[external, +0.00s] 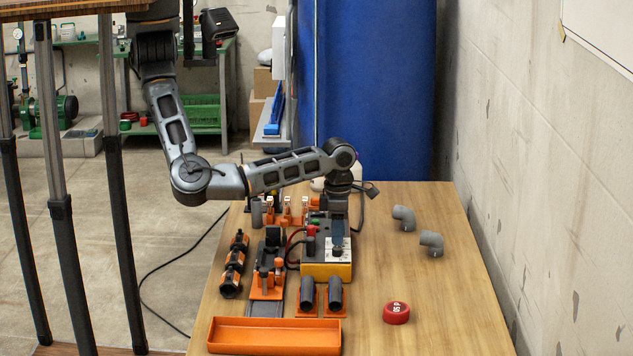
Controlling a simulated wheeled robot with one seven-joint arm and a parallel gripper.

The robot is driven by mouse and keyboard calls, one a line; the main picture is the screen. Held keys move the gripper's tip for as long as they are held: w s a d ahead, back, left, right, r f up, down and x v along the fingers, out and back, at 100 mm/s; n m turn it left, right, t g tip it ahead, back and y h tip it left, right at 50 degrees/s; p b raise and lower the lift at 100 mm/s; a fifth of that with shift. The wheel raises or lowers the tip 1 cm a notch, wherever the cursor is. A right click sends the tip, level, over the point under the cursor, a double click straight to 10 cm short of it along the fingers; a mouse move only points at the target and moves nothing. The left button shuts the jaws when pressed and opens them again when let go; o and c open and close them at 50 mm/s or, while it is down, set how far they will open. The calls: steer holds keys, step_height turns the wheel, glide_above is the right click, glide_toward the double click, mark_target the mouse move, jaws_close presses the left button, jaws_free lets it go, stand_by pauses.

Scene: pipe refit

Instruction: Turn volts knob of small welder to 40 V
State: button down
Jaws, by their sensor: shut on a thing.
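The small welder (317,271) is a box with an orange-yellow base and a pale top panel, standing on the wooden table. My arm reaches over from the left and bends down above it. My gripper (338,249) points down at the panel and is shut on a dark knob there, taken to be the volts knob. The fingers and the knob are small and dark in this view. The knob's pointer and the scale's figures cannot be read.
An orange tray (275,336) lies at the table's front left. Two dark upright tubes (335,292) in orange holders stand just before the welder. Orange fixtures (268,286) are on its left. Grey elbows (431,242) and a red round piece (396,313) lie right, with free tabletop around them.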

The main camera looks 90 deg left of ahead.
steer(key=c, duration=0.9)
jaws_free()
steer(key=shift+r+b, duration=0.4)
steer(key=shift+r, duration=3.55)
